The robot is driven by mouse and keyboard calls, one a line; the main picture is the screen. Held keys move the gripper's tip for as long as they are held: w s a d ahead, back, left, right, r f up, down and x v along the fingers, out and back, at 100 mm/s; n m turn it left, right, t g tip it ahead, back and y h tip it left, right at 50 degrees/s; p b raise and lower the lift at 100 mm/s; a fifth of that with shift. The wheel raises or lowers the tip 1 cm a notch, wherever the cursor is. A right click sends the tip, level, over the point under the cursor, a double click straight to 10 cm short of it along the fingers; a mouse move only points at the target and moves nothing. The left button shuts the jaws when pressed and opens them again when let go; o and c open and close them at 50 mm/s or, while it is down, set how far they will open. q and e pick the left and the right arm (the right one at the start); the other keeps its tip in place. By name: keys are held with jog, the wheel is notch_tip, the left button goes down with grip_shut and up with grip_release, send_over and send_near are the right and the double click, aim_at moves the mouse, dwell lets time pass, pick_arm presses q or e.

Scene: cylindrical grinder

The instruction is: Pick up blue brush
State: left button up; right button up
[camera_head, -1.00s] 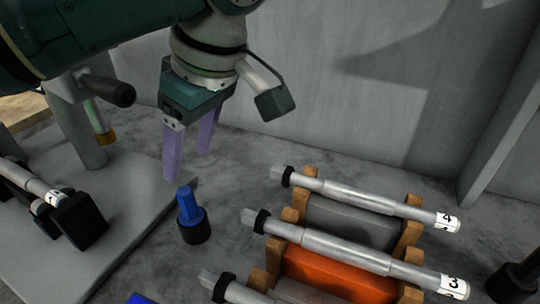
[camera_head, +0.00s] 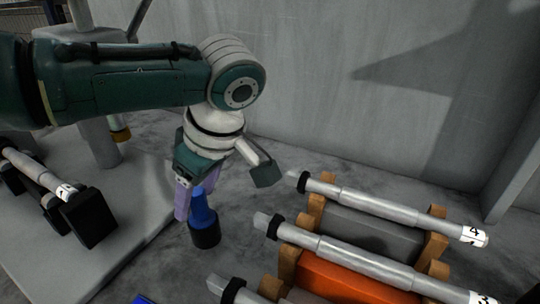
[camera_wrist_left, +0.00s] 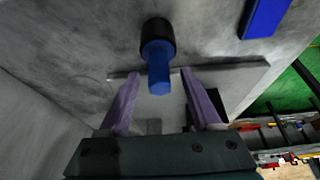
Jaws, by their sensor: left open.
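The blue brush (camera_head: 204,222) stands upright on the grey surface, with a blue upper part and a black round lower end. It also shows in the left wrist view (camera_wrist_left: 158,55). My left gripper (camera_head: 196,200) is open, with purple fingers pointing down close by the brush. In the left wrist view the gripper (camera_wrist_left: 162,80) has the brush's blue end near the gap between its fingertips. The fingers are not closed on it. One finger is partly hidden behind the brush in the head view. My right gripper is not in view.
To the right, wooden-ended racks hold metal shafts, one labelled 4 (camera_head: 400,207). An orange block (camera_head: 345,281) lies below another shaft. A grey plate (camera_head: 125,222) with a black-ended shaft is at the left. A blue object (camera_wrist_left: 265,17) lies near the brush. A grey wall (camera_head: 350,90) stands behind.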

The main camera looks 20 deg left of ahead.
pick_arm(q)
grip_shut()
dwell(0.4)
